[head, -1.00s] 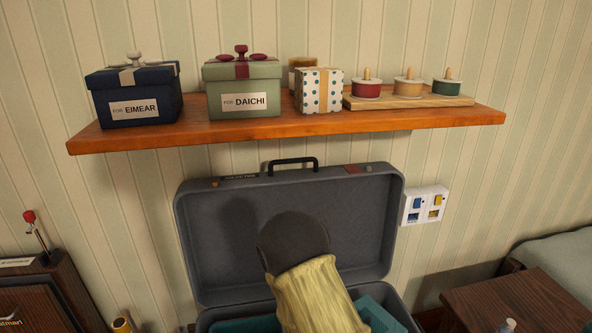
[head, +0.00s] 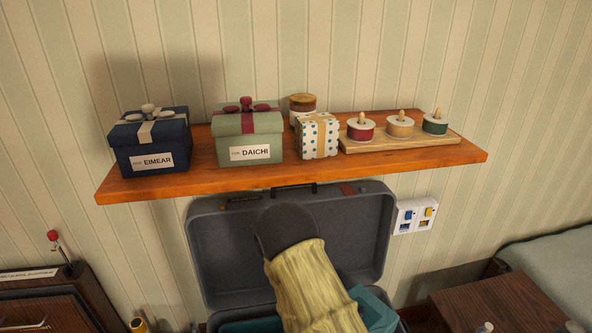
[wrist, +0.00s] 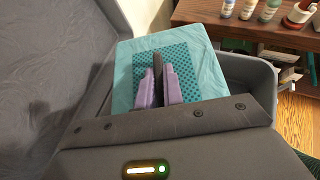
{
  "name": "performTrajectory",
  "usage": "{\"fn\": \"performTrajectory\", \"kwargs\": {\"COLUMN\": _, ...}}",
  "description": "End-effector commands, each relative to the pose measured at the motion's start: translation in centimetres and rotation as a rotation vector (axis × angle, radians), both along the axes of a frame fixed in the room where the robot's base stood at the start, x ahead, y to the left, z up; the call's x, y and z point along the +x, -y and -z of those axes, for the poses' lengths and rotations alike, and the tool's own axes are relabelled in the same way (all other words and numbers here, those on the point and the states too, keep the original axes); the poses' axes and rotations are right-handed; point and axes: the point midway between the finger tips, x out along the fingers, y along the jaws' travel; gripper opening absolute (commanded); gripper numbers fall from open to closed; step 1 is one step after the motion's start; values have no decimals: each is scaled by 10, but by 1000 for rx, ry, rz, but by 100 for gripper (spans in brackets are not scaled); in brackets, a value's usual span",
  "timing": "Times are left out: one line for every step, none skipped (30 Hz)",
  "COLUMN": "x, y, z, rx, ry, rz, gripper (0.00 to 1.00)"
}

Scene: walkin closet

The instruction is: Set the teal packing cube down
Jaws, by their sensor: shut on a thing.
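The teal packing cube (wrist: 204,62), with a darker mesh panel on top, is in the wrist view. My gripper (wrist: 160,88) has purple fingers shut on the cube's dark upright handle. The open grey suitcase stands below the shelf; its raised lid (head: 340,225) shows in the head view and part of its wall (wrist: 250,78) in the wrist view. The cube is at the suitcase's opening; I cannot tell if it touches the bottom. In the head view, teal shows right of my sleeved arm (head: 376,309) and low on its left; my arm hides my gripper there.
A wooden shelf (head: 300,179) above the suitcase holds gift boxes, a jar and a board of spools. A wall switch panel (head: 415,216) is right of the lid. A wooden bedside table (head: 495,300) with bottles stands at right, a dark wooden cabinet (head: 75,295) at left.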

Motion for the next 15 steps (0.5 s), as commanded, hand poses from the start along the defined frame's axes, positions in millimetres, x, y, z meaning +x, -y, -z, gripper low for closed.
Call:
{"fn": "performTrajectory", "kwargs": {"x": 0, "y": 0, "z": -16, "rx": -2, "ry": 1, "rz": 1, "gripper": 0}}
{"fn": "performTrajectory", "kwargs": {"x": 0, "y": 0, "z": -20, "rx": -1, "ry": 0, "rz": 1, "gripper": 0}}
{"fn": "performTrajectory", "kwargs": {"x": 0, "y": 1, "z": -24, "rx": -2, "ry": 0, "rz": 0, "gripper": 0}}
{"fn": "performTrajectory", "kwargs": {"x": 0, "y": 1, "z": -28, "rx": -2, "ry": 0, "rz": 0, "gripper": 0}}
{"fn": "performTrajectory", "kwargs": {"x": 0, "y": 0, "z": -31, "rx": 0, "ry": 0, "rz": 1, "gripper": 0}}
{"fn": "performTrajectory", "kwargs": {"x": 0, "y": 0, "z": -36, "rx": 0, "ry": 0, "rz": 1, "gripper": 0}}
{"fn": "performTrajectory", "kwargs": {"x": 0, "y": 0, "z": -39, "rx": 1, "ry": 1, "rz": 2, "gripper": 0}}
{"fn": "performTrajectory", "kwargs": {"x": -1, "y": 0, "z": -43, "rx": 1, "ry": 1, "rz": 2, "gripper": 0}}
{"fn": "performTrajectory", "kwargs": {"x": -1, "y": 0, "z": -46, "rx": 2, "ry": 0, "rz": 2, "gripper": 0}}
{"fn": "performTrajectory", "kwargs": {"x": -1, "y": 0, "z": -49, "rx": 2, "ry": 0, "rz": 2, "gripper": 0}}
{"fn": "performTrajectory", "kwargs": {"x": -1, "y": 1, "z": -51, "rx": 2, "ry": 0, "rz": 2, "gripper": 0}}
{"fn": "performTrajectory", "kwargs": {"x": -1, "y": 0, "z": -53, "rx": 2, "ry": 0, "rz": 2, "gripper": 0}}
{"fn": "performTrajectory", "kwargs": {"x": -1, "y": 0, "z": -54, "rx": 2, "ry": 0, "rz": 2, "gripper": 0}}
{"fn": "performTrajectory", "kwargs": {"x": -1, "y": 0, "z": -55, "rx": 2, "ry": 0, "rz": 2, "gripper": 0}}
{"fn": "performTrajectory", "kwargs": {"x": -1, "y": 0, "z": -56, "rx": 2, "ry": 0, "rz": 2, "gripper": 0}}
